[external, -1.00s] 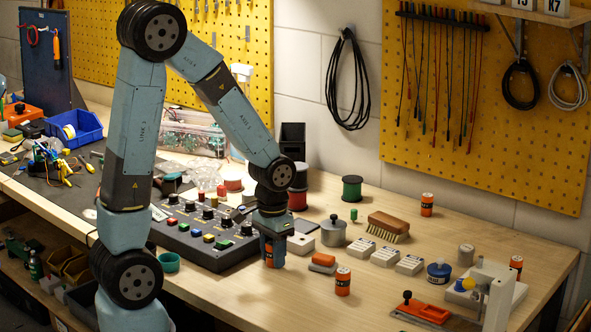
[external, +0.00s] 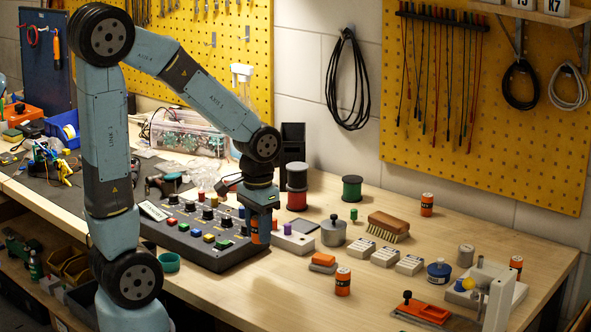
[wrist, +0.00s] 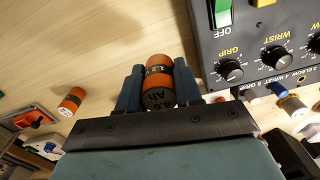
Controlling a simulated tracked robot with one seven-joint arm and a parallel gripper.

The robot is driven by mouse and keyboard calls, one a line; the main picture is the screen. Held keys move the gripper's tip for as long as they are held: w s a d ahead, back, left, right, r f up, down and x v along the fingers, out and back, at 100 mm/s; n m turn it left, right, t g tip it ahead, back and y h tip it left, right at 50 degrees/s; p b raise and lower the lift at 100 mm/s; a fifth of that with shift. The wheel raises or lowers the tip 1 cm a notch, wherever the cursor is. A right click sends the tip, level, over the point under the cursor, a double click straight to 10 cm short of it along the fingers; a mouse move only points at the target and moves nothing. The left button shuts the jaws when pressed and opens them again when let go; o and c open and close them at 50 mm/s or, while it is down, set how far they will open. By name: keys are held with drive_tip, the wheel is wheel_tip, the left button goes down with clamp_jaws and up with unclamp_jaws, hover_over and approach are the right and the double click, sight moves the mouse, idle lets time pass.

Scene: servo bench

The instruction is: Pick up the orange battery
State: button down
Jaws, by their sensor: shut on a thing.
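My gripper (external: 260,232) is shut on an orange battery (external: 255,230) with a dark band. In the wrist view the battery (wrist: 158,80) sits between the two blue-grey fingers, its dark end face with printed lettering turned toward the camera. In the external view it is held above the table, beside the right end of the control panel.
The black control panel (external: 190,238) with knobs and coloured buttons lies close left of my gripper. A lidded metal pot (external: 333,233), a brush (external: 389,226), white blocks (external: 384,257) and an orange-and-grey block (external: 323,262) stand to the right.

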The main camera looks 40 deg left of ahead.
drive_tip(key=s+a+r, duration=0.2)
drive_tip(key=s+r, duration=0.3)
drive_tip(key=s, duration=0.5)
drive_tip(key=shift+r, duration=0.2)
drive_tip(key=shift+w, duration=0.1)
